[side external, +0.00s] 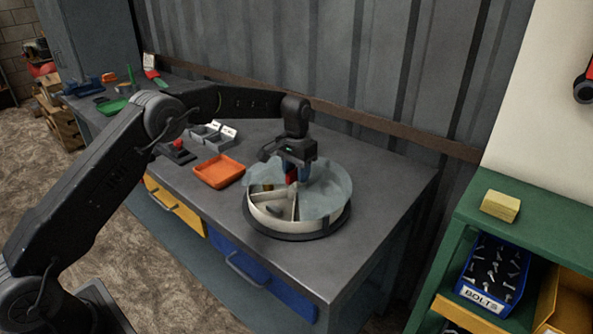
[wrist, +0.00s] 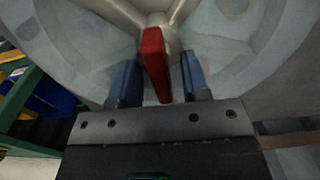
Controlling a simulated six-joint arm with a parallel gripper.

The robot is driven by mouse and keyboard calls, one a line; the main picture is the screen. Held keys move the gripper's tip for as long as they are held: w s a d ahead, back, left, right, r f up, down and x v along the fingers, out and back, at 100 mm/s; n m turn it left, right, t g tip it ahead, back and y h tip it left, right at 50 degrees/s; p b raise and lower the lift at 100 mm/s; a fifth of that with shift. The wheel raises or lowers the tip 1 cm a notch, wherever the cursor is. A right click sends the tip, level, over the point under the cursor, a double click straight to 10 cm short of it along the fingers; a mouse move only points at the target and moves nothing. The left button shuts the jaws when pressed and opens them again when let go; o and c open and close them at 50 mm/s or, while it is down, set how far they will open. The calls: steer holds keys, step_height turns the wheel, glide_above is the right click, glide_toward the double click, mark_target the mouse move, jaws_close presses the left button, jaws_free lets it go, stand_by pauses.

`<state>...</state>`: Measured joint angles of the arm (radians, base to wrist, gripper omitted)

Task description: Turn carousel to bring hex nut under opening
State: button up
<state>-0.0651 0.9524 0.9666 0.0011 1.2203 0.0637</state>
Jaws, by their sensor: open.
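The round carousel (side external: 257,209) stands on the workbench, with pale walls that split it into compartments. A clear, bluish cover (side external: 333,190) lies over most of it, and the opening shows at its front left. A small dark piece (side external: 274,210) lies in the open compartment; I cannot tell if it is the hex nut. A red handle (wrist: 155,62) stands up at the carousel's hub. My gripper (wrist: 158,88) points down over the hub, open, with its blue fingers on either side of the red handle and gaps visible. In the side view my gripper (side external: 299,174) partly hides the handle.
An orange tray (side external: 218,171) lies left of the carousel, with grey bins (side external: 210,137) behind it. The corrugated wall (side external: 350,70) stands close behind the bench. The bench top right of the carousel is clear. A green shelf (side external: 530,215) with a bolts bin stands at the right.

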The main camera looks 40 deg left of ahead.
jaws_close()
steer(key=shift+m, duration=7.2)
jaws_free()
